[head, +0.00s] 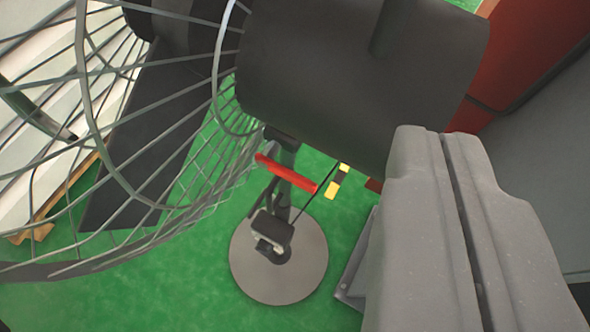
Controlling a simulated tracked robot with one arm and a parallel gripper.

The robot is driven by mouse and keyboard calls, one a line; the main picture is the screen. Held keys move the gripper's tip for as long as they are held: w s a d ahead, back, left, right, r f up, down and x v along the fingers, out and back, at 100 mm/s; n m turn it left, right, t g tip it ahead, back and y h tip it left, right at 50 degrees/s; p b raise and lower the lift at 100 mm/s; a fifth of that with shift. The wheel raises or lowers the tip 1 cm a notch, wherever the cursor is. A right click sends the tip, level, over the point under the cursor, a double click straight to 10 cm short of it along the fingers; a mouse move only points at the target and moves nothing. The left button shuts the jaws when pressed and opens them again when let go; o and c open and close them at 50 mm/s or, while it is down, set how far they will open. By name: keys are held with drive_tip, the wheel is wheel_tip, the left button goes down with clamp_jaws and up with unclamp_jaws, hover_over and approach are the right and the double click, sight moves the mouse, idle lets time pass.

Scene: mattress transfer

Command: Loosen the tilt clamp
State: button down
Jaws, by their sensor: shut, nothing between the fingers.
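A large fan with a grey wire cage (85,110) and a dark cylindrical motor housing (350,75) fills the upper left and middle. Below the housing, a dark bracket and post rise from a round grey base (280,285). A red bar-shaped handle (287,174) crosses the post. A small yellow and black piece (338,181) sits to its right at a thin dark rod. I cannot tell which of these is the tilt clamp. My gripper (430,137) is shut and empty at the lower right, apart in the picture from the red handle and the yellow piece.
The floor is green (120,300), with clear room at the lower left. A red and grey boxy structure (530,50) stands at the upper right. Pale slatted material with a wooden edge (40,225) lies behind the cage at the left.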

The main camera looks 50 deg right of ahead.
drive_tip(key=w+a+f+m+g+h, duration=0.1)
drive_tip(key=w+a+f+m, duration=0.1)
drive_tip(key=f, duration=0.5)
drive_tip(key=w+a+f+m+h+b, duration=0.1)
drive_tip(key=w+a+f+m, duration=0.1)
drive_tip(key=f, duration=0.5)
drive_tip(key=shift+w+a+f+m+g+h, duration=0.3)
drive_tip(key=shift+a+f+g+h, duration=0.1)
drive_tip(key=shift+a, duration=0.3)
drive_tip(key=shift+d, duration=0.1)
hover_over(285, 173)
drive_tip(key=s+a, duration=0.2)
drive_tip(key=s, duration=0.1)
wheel_tip(285, 173, down, 2)
drive_tip(key=shift+w+d+f, duration=0.1)
drive_tip(key=shift+d+f, duration=0.05)
drive_tip(key=shift+f, duration=1)
drive_tip(key=shift+w+d+f, duration=0.1)
drive_tip(key=shift+d+f, duration=0.05)
drive_tip(key=shift+f, duration=0.95)
